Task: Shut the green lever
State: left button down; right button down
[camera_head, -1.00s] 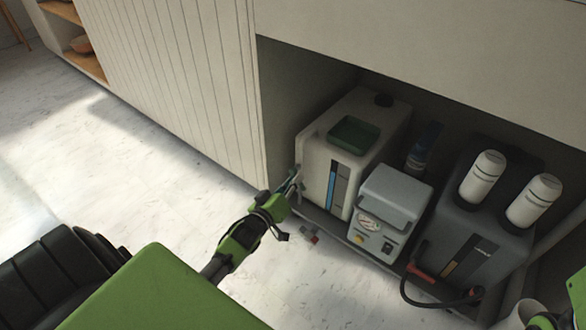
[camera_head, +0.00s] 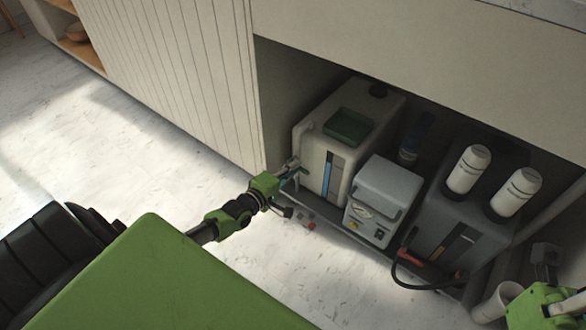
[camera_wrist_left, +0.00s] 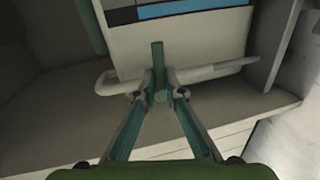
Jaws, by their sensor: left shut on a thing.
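The green lever (camera_wrist_left: 158,54) shows in the left wrist view as a short green bar, crosswise to a pale pipe (camera_wrist_left: 220,70). My left gripper (camera_wrist_left: 159,88) is shut on it, one fingertip on each side. The lever's lower part is partly hidden between the fingertips. In the head view my left gripper (camera_head: 291,171) is at the front left corner of the white tank (camera_head: 312,160), and the lever is too small there to make out clearly. Part of my right arm (camera_head: 545,300) shows at the lower right edge; its fingers cannot be made out.
The tank stands in an open cabinet bay. Right of it are a grey box with a gauge (camera_head: 383,192) and a dark grey unit (camera_head: 452,232) with two white cylinders. A black hose (camera_head: 410,287) loops out in front. The floor (camera_head: 140,150) at left is clear.

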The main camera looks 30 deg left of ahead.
pick_arm(q)
jog(key=shift+a+r+n, duration=0.1)
jog(key=shift+r+n, duration=0.05)
jog(key=shift+n, duration=0.35)
jog(key=c, duration=2.1)
grip_release()
jog(key=shift+w, duration=0.1)
jog(key=shift+c, duration=0.2)
jog(key=d+v, duration=0.1)
jog(key=v, duration=1.1)
jog(key=shift+a, duration=0.5)
